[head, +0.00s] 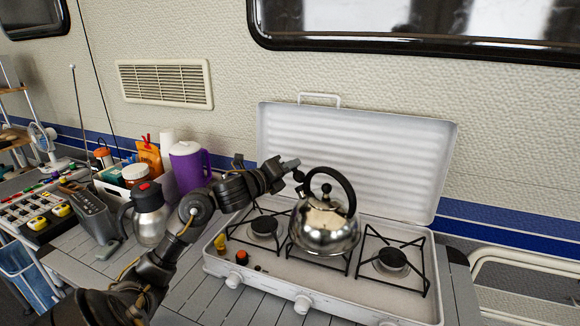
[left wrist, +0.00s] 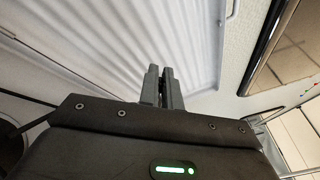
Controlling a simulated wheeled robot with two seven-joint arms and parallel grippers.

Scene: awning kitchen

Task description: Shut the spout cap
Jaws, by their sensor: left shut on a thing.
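A shiny metal kettle (head: 322,228) with a black arched handle stands on the stove's middle burner. Its spout is at its upper left, with a small black spout cap (head: 299,176). My left gripper (head: 292,164) comes in from the left, its fingertips right at the cap. In the left wrist view, the left gripper's fingers (left wrist: 163,84) are almost together. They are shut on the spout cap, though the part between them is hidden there. I cannot tell how far the cap stands open. My right gripper is not in view.
The white stove (head: 245,300) has its lid (head: 345,150) raised behind the kettle. A metal flask (head: 150,215), a purple jug (head: 187,165) and a white caddy (head: 115,186) stand to the left. The right burner (head: 392,260) is empty.

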